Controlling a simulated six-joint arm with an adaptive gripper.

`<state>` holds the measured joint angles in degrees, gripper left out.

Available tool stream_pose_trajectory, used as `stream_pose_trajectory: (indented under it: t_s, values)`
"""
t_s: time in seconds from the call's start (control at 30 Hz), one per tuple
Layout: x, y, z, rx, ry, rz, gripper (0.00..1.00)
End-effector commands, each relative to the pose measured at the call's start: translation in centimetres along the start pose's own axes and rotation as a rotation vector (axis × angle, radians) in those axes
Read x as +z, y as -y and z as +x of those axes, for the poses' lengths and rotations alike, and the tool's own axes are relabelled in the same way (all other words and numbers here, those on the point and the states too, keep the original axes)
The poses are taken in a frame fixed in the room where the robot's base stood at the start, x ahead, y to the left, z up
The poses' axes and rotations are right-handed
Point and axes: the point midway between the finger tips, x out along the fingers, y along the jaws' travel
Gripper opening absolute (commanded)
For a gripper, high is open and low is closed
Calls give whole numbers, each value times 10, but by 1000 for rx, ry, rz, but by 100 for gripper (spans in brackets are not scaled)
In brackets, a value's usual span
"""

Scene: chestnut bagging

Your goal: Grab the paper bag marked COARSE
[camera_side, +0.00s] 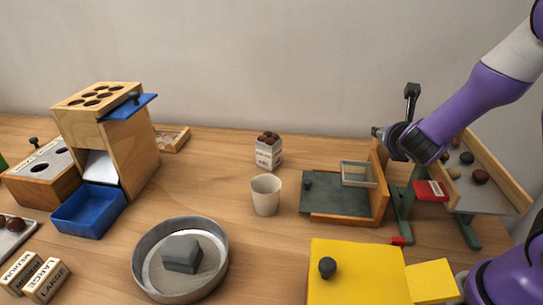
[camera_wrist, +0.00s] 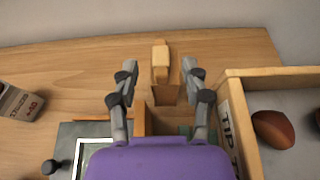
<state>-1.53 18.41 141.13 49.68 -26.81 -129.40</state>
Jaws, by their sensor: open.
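A small white bag or carton (camera_side: 268,155) with printed lettering, filled with brown chestnuts, stands upright on the table near the back centre in the side view. Its print is too small to read, so I cannot tell whether it says COARSE. A similar printed container (camera_wrist: 20,103) is cut off at the left edge of the wrist view. My gripper (camera_side: 380,132) is up at the right, well away from the bag and above the wooden stand. In the wrist view my gripper (camera_wrist: 157,70) has its fingers apart with nothing held between them.
A cream cup (camera_side: 265,196) stands in front of the bag. A green board with a wooden wall (camera_side: 380,190) and a chestnut chute (camera_side: 490,190) are at right. A yellow box (camera_side: 360,270), round metal pan (camera_side: 141,270) and blue tray (camera_side: 90,210) stand around.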

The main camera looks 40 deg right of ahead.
Motion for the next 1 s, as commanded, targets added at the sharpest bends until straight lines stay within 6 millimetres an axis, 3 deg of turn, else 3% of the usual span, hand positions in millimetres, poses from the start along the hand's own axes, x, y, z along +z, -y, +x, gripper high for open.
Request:
stream_pose_trajectory:
  t_s: [0.17, 0.47, 0.77, 0.8, 0.87, 1.0]
  values:
    - [1, 1, 14, -4, 1, 3, 54]
    - [1, 2, 62, -4, 0, 3, 54]
    - [1, 1, 67, -1, 1, 2, 54]
    - [1, 1, 67, -1, 1, 2, 34]
    - [1, 1, 67, -1, 1, 2, 4]
    - [1, 1, 67, -1, 0, 2, 0]
